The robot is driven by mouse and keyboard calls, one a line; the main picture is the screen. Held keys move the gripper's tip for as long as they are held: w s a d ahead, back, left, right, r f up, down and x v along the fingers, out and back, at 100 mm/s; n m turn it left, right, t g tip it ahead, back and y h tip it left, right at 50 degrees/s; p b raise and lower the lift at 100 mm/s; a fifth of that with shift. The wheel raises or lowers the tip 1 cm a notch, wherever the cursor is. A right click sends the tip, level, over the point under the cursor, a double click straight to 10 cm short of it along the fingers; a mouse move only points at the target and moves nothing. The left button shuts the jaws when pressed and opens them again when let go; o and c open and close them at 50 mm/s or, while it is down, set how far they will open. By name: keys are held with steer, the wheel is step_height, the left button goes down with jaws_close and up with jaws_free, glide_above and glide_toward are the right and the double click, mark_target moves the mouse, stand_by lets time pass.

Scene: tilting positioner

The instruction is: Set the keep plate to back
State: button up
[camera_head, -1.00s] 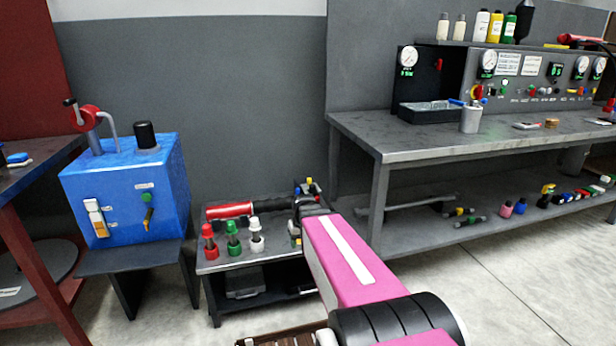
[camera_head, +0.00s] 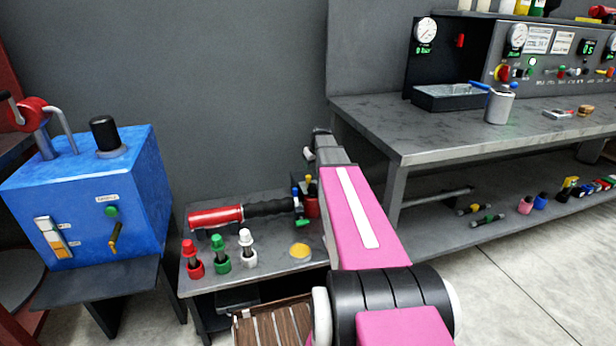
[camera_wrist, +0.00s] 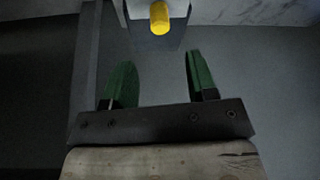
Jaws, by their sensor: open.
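My gripper (camera_wrist: 160,75) is open and empty in the wrist view, its two green fingers apart. Beyond the fingertips, at the top of that view, a yellow cylinder (camera_wrist: 159,18) sticks out from a grey block (camera_wrist: 172,40); it is not between the fingers. I cannot tell whether this belongs to the keep plate. No part in the head view can be made out for certain as the keep plate. There my pink arm reaches over the right end of the low table, and its fingers cannot be made out.
The low table (camera_head: 222,283) holds a red-handled tool (camera_head: 215,216), several coloured bottles (camera_head: 221,255) and a yellow disc (camera_head: 300,250). A blue box (camera_head: 95,200) stands left. A grey workbench (camera_head: 440,130) stands right, with a tray (camera_head: 455,98) and a metal can (camera_head: 499,106). Floor at right is clear.

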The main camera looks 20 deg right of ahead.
mark_target(309, 176)
steer(key=x, duration=0.9)
steer(key=shift+a+f, duration=0.1)
steer(key=shift+f, duration=0.1)
